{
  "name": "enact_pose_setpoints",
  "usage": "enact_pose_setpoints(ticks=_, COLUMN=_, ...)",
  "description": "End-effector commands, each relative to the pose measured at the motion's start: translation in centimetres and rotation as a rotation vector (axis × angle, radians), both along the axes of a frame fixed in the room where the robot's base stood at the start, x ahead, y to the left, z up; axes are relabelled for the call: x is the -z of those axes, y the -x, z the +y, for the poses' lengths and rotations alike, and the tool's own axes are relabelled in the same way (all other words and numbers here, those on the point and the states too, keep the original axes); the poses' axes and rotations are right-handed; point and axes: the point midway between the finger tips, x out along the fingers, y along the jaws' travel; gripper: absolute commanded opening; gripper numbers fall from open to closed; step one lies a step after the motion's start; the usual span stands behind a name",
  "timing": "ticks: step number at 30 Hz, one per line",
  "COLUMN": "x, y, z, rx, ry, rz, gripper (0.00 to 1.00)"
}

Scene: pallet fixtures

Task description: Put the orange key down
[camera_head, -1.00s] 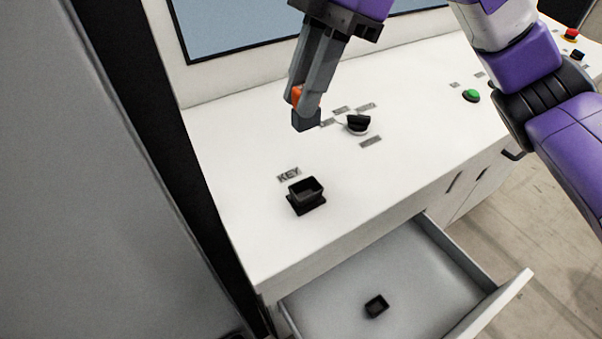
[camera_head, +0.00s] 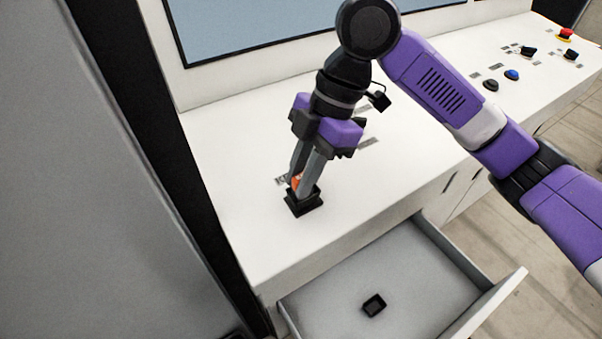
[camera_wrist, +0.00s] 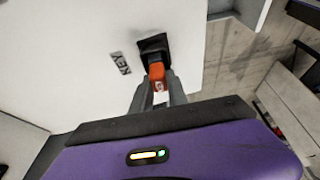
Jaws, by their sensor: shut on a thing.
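The orange key (camera_wrist: 157,72) is between the fingers of my gripper (camera_wrist: 158,92), which is shut on it. In the head view only a sliver of the orange key (camera_head: 296,183) shows between the fingers of my gripper (camera_head: 303,190). The fingertips are at the black holder (camera_head: 304,207) beside the KEY label on the white console. In the wrist view the key's far end meets the opening of the black holder (camera_wrist: 152,46). How deep the key sits in it is hidden.
An open drawer (camera_head: 425,270) below the console holds a small black box (camera_head: 374,305). A rotary switch behind my gripper is mostly hidden. Several buttons, including a blue one (camera_head: 512,74) and a red one (camera_head: 565,34), stand at the console's far right.

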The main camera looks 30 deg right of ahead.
Motion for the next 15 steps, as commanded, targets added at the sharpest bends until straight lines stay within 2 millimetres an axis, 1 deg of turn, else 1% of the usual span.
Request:
enact_pose_setpoints(ticks=6, x=0.1, y=-0.01, z=0.04, rx=-0.001, ry=-0.001, rz=-0.001, gripper=0.0)
enact_pose_setpoints(ticks=7, x=0.1, y=-0.01, z=0.04, rx=-0.001, ry=-0.001, rz=0.0, gripper=0.25)
enact_pose_setpoints(ticks=9, x=0.09, y=-0.01, z=0.04, rx=-0.001, ry=-0.001, rz=0.0, gripper=0.39)
enact_pose_setpoints(ticks=10, x=0.09, y=-0.01, z=0.04, rx=-0.001, ry=-0.001, rz=0.0, gripper=0.41)
enact_pose_setpoints(ticks=15, x=0.07, y=-0.01, z=0.03, rx=0.0, ry=-0.001, rz=0.0, gripper=0.41)
